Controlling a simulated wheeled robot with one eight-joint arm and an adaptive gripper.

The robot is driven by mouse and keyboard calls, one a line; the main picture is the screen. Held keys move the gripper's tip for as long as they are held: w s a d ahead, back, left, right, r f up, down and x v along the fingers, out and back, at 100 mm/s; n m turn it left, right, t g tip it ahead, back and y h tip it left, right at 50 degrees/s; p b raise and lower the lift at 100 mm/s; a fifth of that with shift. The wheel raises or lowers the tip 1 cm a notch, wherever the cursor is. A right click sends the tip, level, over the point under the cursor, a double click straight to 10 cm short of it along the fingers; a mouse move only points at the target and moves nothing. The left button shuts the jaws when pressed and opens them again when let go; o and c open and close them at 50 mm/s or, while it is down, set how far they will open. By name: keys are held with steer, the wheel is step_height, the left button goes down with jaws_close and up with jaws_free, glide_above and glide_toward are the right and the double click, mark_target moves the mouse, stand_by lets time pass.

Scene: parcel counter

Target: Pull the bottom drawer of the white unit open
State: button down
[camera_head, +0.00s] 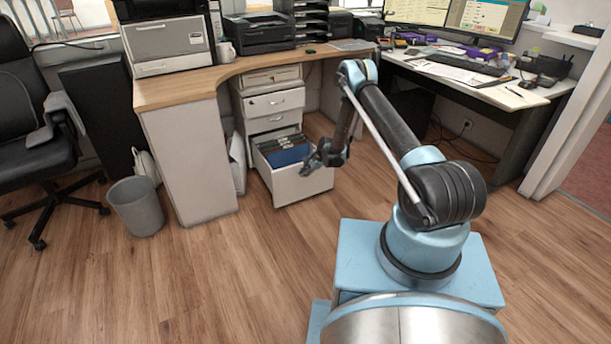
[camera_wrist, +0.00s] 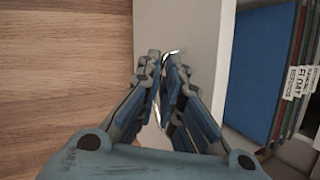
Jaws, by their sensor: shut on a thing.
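The white drawer unit (camera_head: 272,103) stands under the wooden counter in the head view. Its bottom drawer (camera_head: 301,188) is pulled well out, and blue and dark hanging files (camera_head: 287,150) show inside. My gripper (camera_head: 309,170) is at the front of this drawer. In the wrist view my gripper (camera_wrist: 163,68) points along the drawer's white front (camera_wrist: 190,28), with its fingers close together around the thin metal handle (camera_wrist: 176,51). Most of the handle is hidden between the fingers. The blue file (camera_wrist: 262,70) is to the right, inside the drawer.
The upper drawers (camera_head: 274,102) of the unit are closed. A grey bin (camera_head: 137,207) and a black office chair (camera_head: 30,130) stand at the left. The wooden floor (camera_head: 230,270) in front of the drawer is clear, up to my base.

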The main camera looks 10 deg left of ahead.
steer(key=c, duration=1.8)
jaws_free()
steer(key=shift+o, duration=0.2)
steer(key=shift+d, duration=0.1)
steer(key=v, duration=1.1)
steer(key=shift+d+r, duration=0.15)
steer(key=shift+r, duration=0.25)
